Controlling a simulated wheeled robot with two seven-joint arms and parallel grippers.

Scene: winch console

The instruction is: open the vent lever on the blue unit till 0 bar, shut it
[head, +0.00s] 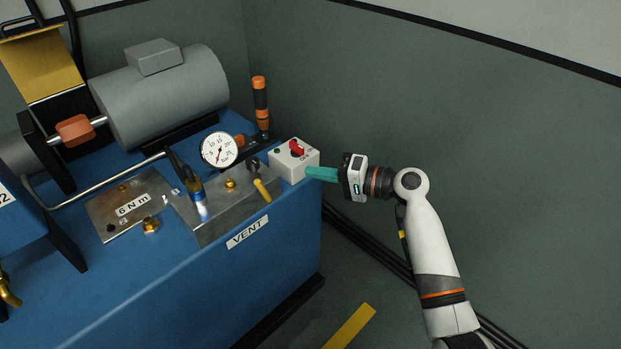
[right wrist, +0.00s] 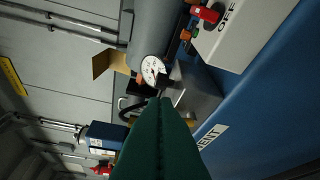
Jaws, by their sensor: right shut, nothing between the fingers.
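The blue unit (head: 283,234) carries a metal block with a VENT label (head: 247,232) on the blue face below. The vent lever (head: 262,189) has a yellow grip and slants down to the right over the block's front edge. The white pressure gauge (head: 219,150) stands behind the block; it also shows in the right wrist view (right wrist: 153,70). Its needle is too small to read surely. My right gripper (head: 309,173) is shut and empty, right of the lever and apart from it, by the white switch box. In the right wrist view its fingers (right wrist: 160,103) hide part of the block.
The white switch box (head: 293,166) with a red knob (head: 297,147) stands between gripper and lever. An orange-and-black handle (head: 260,100) rises behind it. A grey motor (head: 165,95) and a 6 Nm plate (head: 110,214) lie left. Free room is right of the unit.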

